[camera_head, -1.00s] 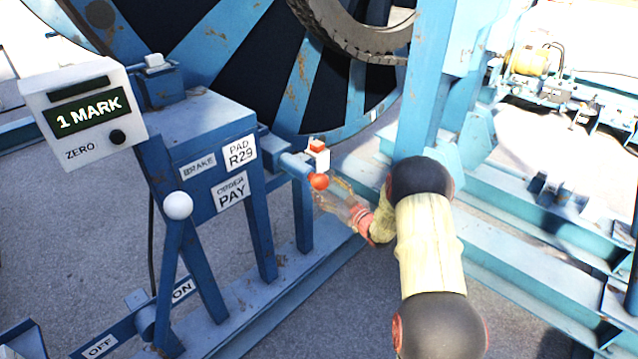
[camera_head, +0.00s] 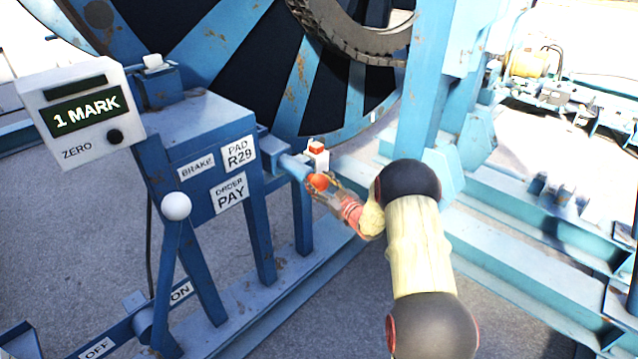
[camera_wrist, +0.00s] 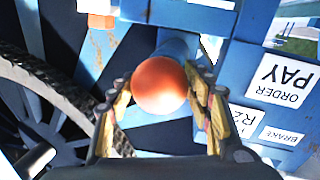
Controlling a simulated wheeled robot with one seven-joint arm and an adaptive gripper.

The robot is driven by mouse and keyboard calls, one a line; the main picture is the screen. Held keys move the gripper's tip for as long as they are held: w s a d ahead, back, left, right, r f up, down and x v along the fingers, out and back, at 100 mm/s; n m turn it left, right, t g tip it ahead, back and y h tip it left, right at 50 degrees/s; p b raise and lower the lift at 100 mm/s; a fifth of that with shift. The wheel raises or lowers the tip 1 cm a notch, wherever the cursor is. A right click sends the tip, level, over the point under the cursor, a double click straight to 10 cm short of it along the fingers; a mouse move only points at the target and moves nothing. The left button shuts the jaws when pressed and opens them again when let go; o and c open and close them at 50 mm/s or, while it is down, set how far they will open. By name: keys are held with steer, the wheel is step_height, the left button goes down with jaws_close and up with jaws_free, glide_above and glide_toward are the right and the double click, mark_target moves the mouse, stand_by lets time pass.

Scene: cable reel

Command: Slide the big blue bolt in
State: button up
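The big blue bolt (camera_head: 294,166) is a blue cylinder with an orange ball knob (camera_head: 319,182) on its near end. It sticks out from the blue frame beside the reel. In the wrist view the knob (camera_wrist: 160,85) is in the centre, with the blue bolt (camera_wrist: 178,45) behind it. My gripper (camera_head: 326,188) is at the knob. In the wrist view my gripper (camera_wrist: 162,98) is open, one finger on each side of the knob, with a small gap showing on both sides. The bolt's far end is hidden.
A white block with an orange top (camera_head: 317,152) stands just beyond the knob. The large blue reel (camera_head: 210,40) is behind. A counter box (camera_head: 80,110) and a white-knobbed lever (camera_head: 176,206) stand left. A blue post (camera_head: 428,80) rises close behind my arm.

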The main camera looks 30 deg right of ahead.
mark_target(298, 170)
steer(key=c, duration=1.2)
steer(key=w+a, duration=0.1)
steer(key=w, duration=0.2)
steer(key=w+a+b, duration=0.1)
steer(key=w, duration=0.2)
steer(key=w+a+b, duration=0.1)
steer(key=w, duration=0.2)
steer(key=shift+w+a+f, duration=0.2)
steer(key=shift+w+a, duration=0.1)
steer(key=shift+w+r+b, duration=0.3)
steer(key=o, duration=1.7)
steer(key=shift+a+f, duration=0.1)
steer(key=s, duration=0.3)
steer(key=s+d, duration=0.1)
steer(key=s, duration=0.7)
steer(key=shift+s+d, duration=0.15)
steer(key=shift+d, duration=0.25)
steer(key=shift+s, duration=0.25)
